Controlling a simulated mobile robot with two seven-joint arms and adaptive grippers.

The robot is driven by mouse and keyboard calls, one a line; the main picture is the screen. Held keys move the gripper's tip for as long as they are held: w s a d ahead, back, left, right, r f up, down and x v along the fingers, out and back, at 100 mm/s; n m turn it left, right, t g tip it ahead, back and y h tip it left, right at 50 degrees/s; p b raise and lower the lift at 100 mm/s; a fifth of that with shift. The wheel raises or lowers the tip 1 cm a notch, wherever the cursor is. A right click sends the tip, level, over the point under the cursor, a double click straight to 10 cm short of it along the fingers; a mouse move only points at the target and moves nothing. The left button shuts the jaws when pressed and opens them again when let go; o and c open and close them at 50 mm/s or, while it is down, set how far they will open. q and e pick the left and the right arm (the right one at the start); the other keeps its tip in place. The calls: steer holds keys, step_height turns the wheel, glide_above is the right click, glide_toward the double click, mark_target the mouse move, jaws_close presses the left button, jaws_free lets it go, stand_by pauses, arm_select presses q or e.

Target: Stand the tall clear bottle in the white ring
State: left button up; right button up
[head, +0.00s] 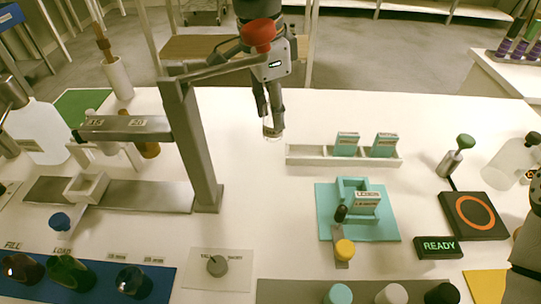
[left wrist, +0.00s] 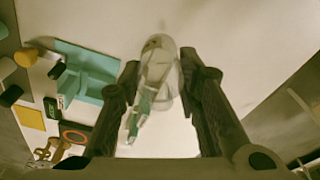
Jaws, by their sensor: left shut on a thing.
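My left gripper (head: 270,118) hangs over the white table behind the white rail, its fingers pointing down. It is shut on a clear bottle (head: 272,131), of which only a small part shows below the fingertips. In the left wrist view the clear bottle (left wrist: 160,50) shows between the two dark fingers. A white square open-topped holder (head: 88,188) stands on a grey strip at the left, well apart from the gripper. I cannot make out a round white ring for certain. My right gripper is not in view.
A grey post (head: 190,150) with a side arm stands left of my gripper. The white rail (head: 310,156) holds teal boxes. A teal fixture (head: 385,228) stands nearer. A large clear bottle (head: 508,165) is at the right. The table between post and teal fixture is mostly clear.

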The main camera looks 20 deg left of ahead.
arm_select(q)
step_height(320, 180, down, 9)
steer(key=shift+d+b, duration=0.15)
steer(key=shift+b, duration=0.15)
steer(key=shift+r, duration=0.1)
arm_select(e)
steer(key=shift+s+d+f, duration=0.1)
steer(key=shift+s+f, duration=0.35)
arm_select(q)
steer(key=o, duration=1.2)
steer(key=shift+f, duration=0.2)
